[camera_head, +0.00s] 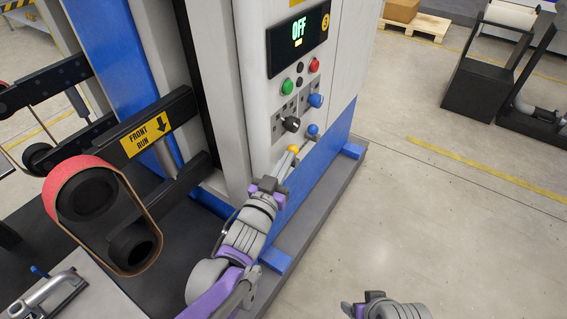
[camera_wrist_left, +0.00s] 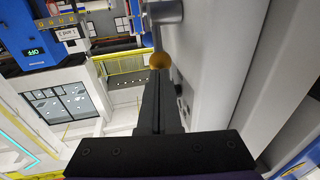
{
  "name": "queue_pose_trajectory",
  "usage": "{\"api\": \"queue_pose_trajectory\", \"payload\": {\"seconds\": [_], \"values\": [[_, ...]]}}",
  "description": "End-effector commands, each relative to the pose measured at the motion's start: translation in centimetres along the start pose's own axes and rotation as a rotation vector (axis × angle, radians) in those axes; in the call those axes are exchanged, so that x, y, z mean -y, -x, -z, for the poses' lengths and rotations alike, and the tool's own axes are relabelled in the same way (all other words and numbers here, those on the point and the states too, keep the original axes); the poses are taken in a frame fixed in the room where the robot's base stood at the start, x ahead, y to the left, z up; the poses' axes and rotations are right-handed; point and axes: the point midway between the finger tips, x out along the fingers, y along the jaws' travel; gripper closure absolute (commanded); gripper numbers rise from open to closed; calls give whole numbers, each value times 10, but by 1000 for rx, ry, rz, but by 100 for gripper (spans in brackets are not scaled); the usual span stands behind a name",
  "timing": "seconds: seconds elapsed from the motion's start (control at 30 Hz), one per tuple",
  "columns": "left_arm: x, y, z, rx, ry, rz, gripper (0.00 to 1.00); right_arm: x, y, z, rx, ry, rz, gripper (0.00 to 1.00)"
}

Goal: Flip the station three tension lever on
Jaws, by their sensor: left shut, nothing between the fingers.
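The station's grey control panel (camera_head: 279,128) carries a display (camera_head: 299,32) reading OFF. A lever with a yellow ball end (camera_head: 293,149) sticks out low on the panel. In the left wrist view the yellow ball (camera_wrist_left: 159,61) sits at the end of a grey shaft, just beyond my fingertips. My left gripper (camera_head: 284,167) is shut and empty, right beside the ball; I cannot tell whether they touch. Its closed black fingers show in the wrist view (camera_wrist_left: 158,82). Part of my right arm's end (camera_head: 385,305) shows at the bottom edge; its fingers are not clear.
Near the lever are a blue ball knob (camera_head: 313,130), a black knob (camera_head: 291,124), a blue knob (camera_head: 315,100), a green button (camera_head: 287,86) and a red button (camera_head: 314,65). A red belt roller (camera_head: 95,195) juts out left of my left arm.

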Motion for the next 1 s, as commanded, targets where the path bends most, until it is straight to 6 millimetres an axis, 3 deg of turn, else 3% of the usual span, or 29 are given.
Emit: {"api": "queue_pose_trajectory", "payload": {"seconds": [0.6, 1.0], "values": [[-9, -45, 20, -1, 1, 0, 100, 0, 23, 8, -9, 0, 0, 23], [-9, -48, 20, -1, 1, 0, 100, 0, 23, 8, -9, 0, 0, 23]]}}
